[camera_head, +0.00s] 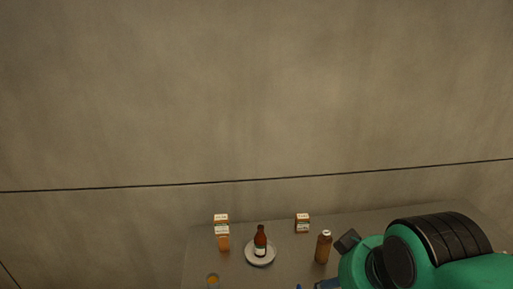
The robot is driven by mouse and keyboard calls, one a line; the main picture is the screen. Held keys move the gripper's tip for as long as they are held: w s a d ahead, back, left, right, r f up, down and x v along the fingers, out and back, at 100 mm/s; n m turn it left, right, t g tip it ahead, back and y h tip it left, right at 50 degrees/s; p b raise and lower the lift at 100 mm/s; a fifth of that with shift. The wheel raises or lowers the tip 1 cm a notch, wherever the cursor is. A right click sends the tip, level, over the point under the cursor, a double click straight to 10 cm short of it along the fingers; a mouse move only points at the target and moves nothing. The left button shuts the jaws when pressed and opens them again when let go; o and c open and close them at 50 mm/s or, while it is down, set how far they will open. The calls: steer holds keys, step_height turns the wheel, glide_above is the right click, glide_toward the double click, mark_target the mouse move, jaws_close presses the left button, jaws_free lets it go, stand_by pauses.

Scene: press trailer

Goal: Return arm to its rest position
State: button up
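My green arm (440,272) fills the bottom right corner, with a black ribbed cover and a round dark joint cap. It is in front of the right part of the table. A small dark block (347,240) shows at the left edge of the arm; I cannot tell what it is. My gripper's fingers are not visible, so I cannot see whether they are open or shut.
A grey table (285,258) stands against a concrete wall (250,100). On it, a brown bottle (260,240) stands on a white plate (260,257). An amber bottle (323,246) stands near my arm. Orange-and-white boxes (222,222) (302,223), an orange container (223,243) and a small orange-topped item (213,281) stand nearby.

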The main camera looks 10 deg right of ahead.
steer(key=shift+f+b, duration=0.75)
steer(key=shift+f, duration=0.45)
stand_by(0.4)
